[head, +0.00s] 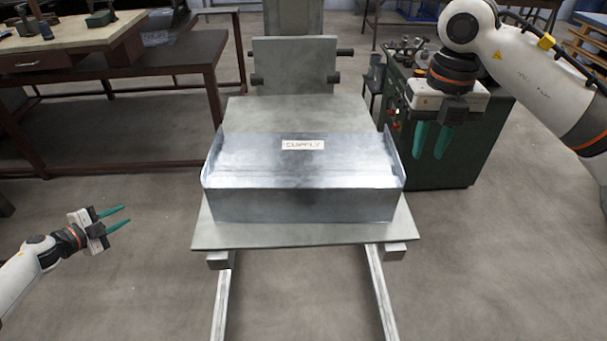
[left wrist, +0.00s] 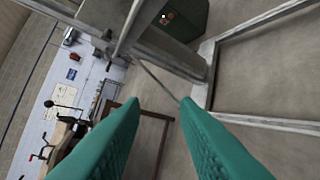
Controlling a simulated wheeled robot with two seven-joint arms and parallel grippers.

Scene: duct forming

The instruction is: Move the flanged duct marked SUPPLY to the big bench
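The flanged duct (head: 300,172) is a grey sheet-metal box with upturned flanges at its left and right ends. A label reading SUPPLY (head: 303,145) is on its top. It rests on a flat grey platform (head: 300,233). My left gripper (head: 128,217) is open and empty, low over the floor to the left of the platform. Its two teal fingers (left wrist: 155,110) stand apart in the left wrist view with nothing between them. My right gripper (head: 432,155) points down to the right of the duct, in front of a green cabinet. Its teal fingers are slightly apart and empty.
A bench with a light top (head: 75,40) stands at the back left, beside a dark table (head: 150,60). The green machine cabinet (head: 455,140) is close on the right. Two metal legs (head: 222,305) run forward under the platform. The floor at left front is clear.

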